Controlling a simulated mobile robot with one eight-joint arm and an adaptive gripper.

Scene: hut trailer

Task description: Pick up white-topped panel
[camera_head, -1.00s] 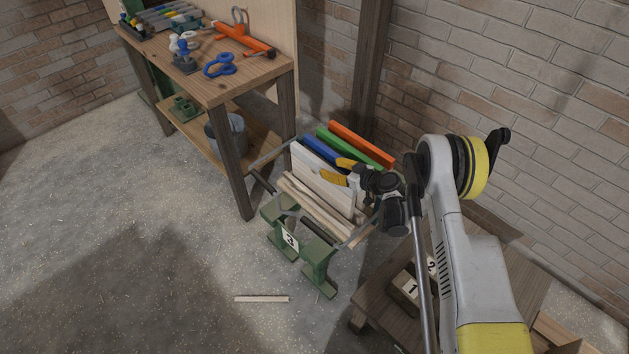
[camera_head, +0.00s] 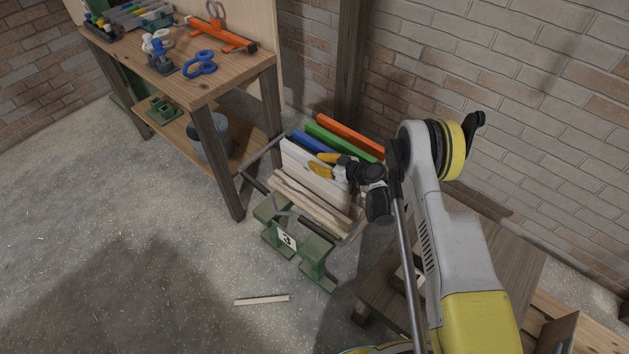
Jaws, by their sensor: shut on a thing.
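The white-topped panel (camera_head: 312,178) stands nearly upright in a rack, in front of blue, green and orange-edged panels. My gripper (camera_head: 318,164) has yellow fingers and is shut on the white-topped panel near its upper edge. One finger shows on the near face and the other reaches behind the edge. The panel still looks to be among the others in the rack. Its lower part is hidden by light wooden boards (camera_head: 308,208) in front.
A green metal stand marked 3 (camera_head: 288,240) is below the rack. A workbench (camera_head: 205,85) with tools is behind left. A brick wall (camera_head: 480,80) rises behind my arm. A wooden table (camera_head: 375,285) is at right. Open floor (camera_head: 120,200) lies left, with a loose strip (camera_head: 262,299).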

